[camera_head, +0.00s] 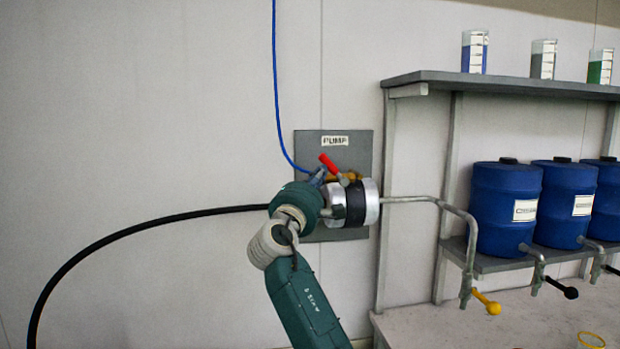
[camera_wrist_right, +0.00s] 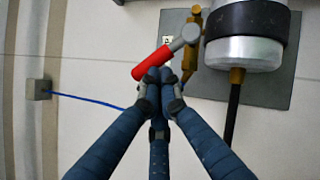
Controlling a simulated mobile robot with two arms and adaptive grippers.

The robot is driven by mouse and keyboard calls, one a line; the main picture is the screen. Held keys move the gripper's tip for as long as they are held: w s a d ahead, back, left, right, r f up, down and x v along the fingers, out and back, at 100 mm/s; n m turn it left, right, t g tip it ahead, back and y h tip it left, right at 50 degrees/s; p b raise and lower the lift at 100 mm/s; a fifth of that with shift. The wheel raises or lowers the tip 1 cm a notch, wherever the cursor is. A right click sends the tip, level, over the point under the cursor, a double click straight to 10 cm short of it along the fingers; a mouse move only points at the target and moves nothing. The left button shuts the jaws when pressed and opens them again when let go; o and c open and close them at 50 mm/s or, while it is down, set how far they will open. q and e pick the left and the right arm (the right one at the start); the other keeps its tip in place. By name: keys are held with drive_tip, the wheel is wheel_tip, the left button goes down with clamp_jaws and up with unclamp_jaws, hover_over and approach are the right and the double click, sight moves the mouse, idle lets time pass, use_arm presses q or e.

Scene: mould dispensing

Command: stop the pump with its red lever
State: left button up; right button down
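The pump (camera_head: 358,204), a silver cylinder with a black band, is mounted on a grey wall plate (camera_head: 345,148) labelled PUMP. Its red lever (camera_head: 328,162) sits on a brass valve (camera_head: 352,177) and points up and left in the head view. In the right wrist view the red lever (camera_wrist_right: 153,63) slants down and left from its grey pivot. My right gripper (camera_head: 319,176) is just below the lever. Its fingertips are together in the wrist view (camera_wrist_right: 160,76) and overlap the lever's lower edge; I cannot tell whether they touch it. My left gripper is not in view.
A blue line (camera_head: 276,90) hangs to the plate, and a black hose (camera_head: 130,233) runs left. A metal pipe (camera_head: 420,199) leads right towards blue drums (camera_head: 506,200) on a shelf. Jars stand on the upper shelf (camera_head: 500,82).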

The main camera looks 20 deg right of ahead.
sight(330, 161)
drive_tip(key=r+m+g+p, duration=0.1)
drive_tip(key=d+r+m+p, duration=0.1)
drive_tip(key=m, duration=0.1)
drive_tip(key=shift+s+r+g, duration=0.1)
drive_tip(key=shift+s+g, duration=0.05)
drive_tip(key=shift+g, duration=0.25)
drive_tip(key=shift+s+d+r+m+g+y+p, duration=0.1)
drive_tip(key=shift+d+r+m+g+y+p, duration=0.15)
drive_tip(key=shift+m+p, duration=0.3)
drive_tip(key=shift+s+d+r+m+g+y+p, duration=0.15)
drive_tip(key=shift+m+g+y+p, duration=0.15)
drive_tip(key=shift+m+p, duration=0.25)
drive_tip(key=shift+d+m+y+p, duration=0.25)
drive_tip(key=shift+d+m+p, duration=0.05)
drive_tip(key=shift+m+p, duration=0.2)
drive_tip(key=shift+d+g, duration=0.15)
drive_tip(key=shift+g, duration=0.1)
